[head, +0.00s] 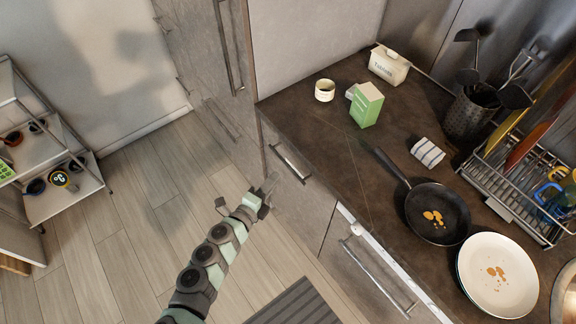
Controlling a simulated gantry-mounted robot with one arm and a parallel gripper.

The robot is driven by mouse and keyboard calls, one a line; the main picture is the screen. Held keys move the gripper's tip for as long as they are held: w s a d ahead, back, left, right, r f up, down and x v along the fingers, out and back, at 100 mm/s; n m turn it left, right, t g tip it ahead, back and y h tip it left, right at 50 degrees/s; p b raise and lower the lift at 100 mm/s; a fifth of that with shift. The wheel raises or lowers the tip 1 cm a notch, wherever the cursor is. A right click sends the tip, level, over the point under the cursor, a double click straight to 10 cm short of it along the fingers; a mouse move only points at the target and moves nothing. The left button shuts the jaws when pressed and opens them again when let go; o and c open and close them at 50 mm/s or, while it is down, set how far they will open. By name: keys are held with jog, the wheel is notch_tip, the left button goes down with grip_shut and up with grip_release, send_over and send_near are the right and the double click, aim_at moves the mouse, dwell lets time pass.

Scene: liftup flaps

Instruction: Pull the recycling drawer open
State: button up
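Two grey drawer or cabinet fronts with metal bar handles show below the dark counter. The left front (300,200) has its handle (291,162) just under the counter edge. The right front (350,285) has a longer handle (378,278). Both look shut, and I cannot tell from any label which is the recycling drawer. My gripper (270,185) reaches up from the bottom and is close to the left front, a little below and left of its handle. It appears apart from that handle. Its fingers are small and blurred, so their opening is unclear.
A shelf (65,190) stands far left. The wood floor (125,235) between is clear. A striped mat (297,305) lies in front.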

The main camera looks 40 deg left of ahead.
aim_at(287, 164)
jog(key=b+x, duration=0.1)
jog(key=x, duration=0.8)
jog(key=shift+w+r, duration=0.1)
jog(key=shift+w, duration=0.05)
jog(key=shift+c, duration=0.6)
grip_shut()
dwell(0.5)
